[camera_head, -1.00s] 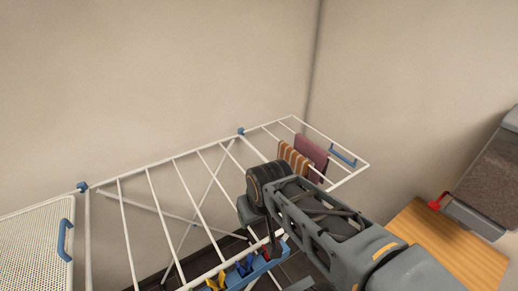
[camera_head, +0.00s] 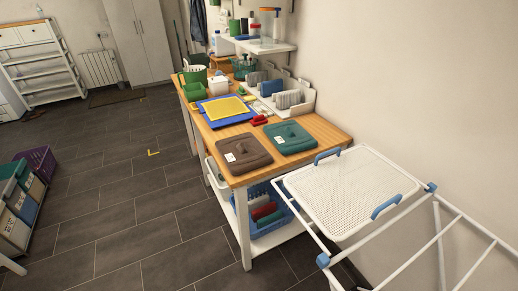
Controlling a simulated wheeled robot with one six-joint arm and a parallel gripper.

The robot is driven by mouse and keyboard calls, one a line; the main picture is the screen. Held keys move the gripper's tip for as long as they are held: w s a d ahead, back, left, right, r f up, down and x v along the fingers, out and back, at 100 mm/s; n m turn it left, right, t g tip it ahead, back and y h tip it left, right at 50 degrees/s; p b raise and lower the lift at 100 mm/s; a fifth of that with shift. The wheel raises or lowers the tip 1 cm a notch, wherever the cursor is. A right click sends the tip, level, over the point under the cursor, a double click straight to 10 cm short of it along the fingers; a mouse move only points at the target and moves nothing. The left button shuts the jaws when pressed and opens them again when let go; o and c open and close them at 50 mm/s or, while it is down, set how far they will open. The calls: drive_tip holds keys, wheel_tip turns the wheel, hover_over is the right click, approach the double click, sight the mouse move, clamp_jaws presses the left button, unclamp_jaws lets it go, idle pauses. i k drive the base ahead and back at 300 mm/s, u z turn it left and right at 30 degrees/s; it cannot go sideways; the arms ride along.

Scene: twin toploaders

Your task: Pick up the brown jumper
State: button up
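The brown jumper (camera_head: 239,155) appears as a flat, folded brown bundle with a small white tag near its left side. It lies at the near end of the wooden table (camera_head: 318,128), close to the front left edge. A similar teal folded garment (camera_head: 289,137) lies just right of it, with a narrow gap between them. My gripper is not in view, so I cannot see whether it is open or holding anything.
A white drying rack (camera_head: 400,215) with a perforated tray (camera_head: 350,190) stands close by the table's near right end. A blue basket (camera_head: 270,222) sits on the shelf below. Dark tiled floor (camera_head: 130,205) is clear left of the table. Bins (camera_head: 20,205) stand far left.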

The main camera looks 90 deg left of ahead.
sight(243, 153)
drive_tip(key=u, duration=0.05)
drive_tip(key=k, duration=0.65)
drive_tip(key=u, duration=2.8)
drive_tip(key=i, duration=1.45)
drive_tip(key=u, duration=0.4)
drive_tip(key=k, duration=0.6)
drive_tip(key=u, duration=0.85)
